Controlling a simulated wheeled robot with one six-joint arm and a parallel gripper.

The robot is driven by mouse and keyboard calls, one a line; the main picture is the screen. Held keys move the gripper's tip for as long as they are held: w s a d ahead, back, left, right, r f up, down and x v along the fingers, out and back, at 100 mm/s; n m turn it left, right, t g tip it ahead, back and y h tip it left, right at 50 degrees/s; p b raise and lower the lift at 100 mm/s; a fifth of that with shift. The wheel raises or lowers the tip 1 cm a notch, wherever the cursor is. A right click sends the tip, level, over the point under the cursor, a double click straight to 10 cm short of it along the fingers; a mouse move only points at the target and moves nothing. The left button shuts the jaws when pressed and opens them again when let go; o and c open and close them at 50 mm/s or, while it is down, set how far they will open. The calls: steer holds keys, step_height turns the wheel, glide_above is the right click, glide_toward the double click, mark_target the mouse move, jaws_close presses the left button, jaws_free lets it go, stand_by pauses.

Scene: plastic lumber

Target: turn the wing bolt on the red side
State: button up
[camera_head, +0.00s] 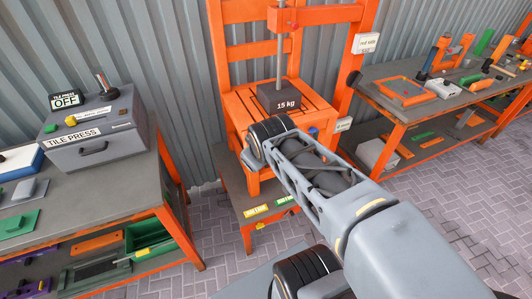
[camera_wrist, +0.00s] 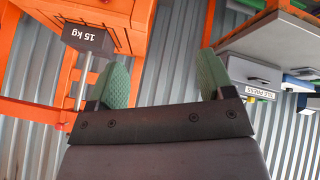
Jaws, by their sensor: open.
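The orange press frame (camera_head: 233,52) stands at the back centre in the head view. A small white sign reading "red side" (camera_head: 367,43) is on its right post. A dark round knob (camera_head: 354,78) sits on that post below the sign; I cannot tell whether it is the wing bolt. My gripper (camera_wrist: 162,64) shows in the wrist view with two green fingers spread apart and nothing between them. Its fingers are hidden in the head view, where my arm reaches in front of the frame. The wrist view is upside down and shows part of the frame at left.
A dark 15 kg weight (camera_head: 279,97) rests on the frame's slatted platform. A grey tile press (camera_head: 97,123) marked OFF stands on the left bench. The right bench (camera_head: 394,104) carries tools and an orange tray. Paved floor lies between the benches.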

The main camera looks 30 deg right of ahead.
steer(key=w+d+f+n+t+b, duration=0.35)
steer(key=d+f+n+b, duration=0.4)
steer(key=n+b, duration=0.25)
steer(key=w+d+f+n+t+b, duration=0.2)
steer(key=d+f+n+t+b, duration=0.2)
steer(key=d+f+n+b, duration=0.5)
steer(key=w+d+f+n+t+b, duration=0.35)
steer(key=f+n+b, duration=0.35)
steer(key=n+b, duration=0.5)
steer(key=w+d, duration=0.1)
steer(key=w, duration=1.1)
steer(key=shift+n+b, duration=0.3)
steer(key=shift+b, duration=0.05)
steer(key=shift+w, duration=0.1)
steer(key=shift+c, duration=0.3)
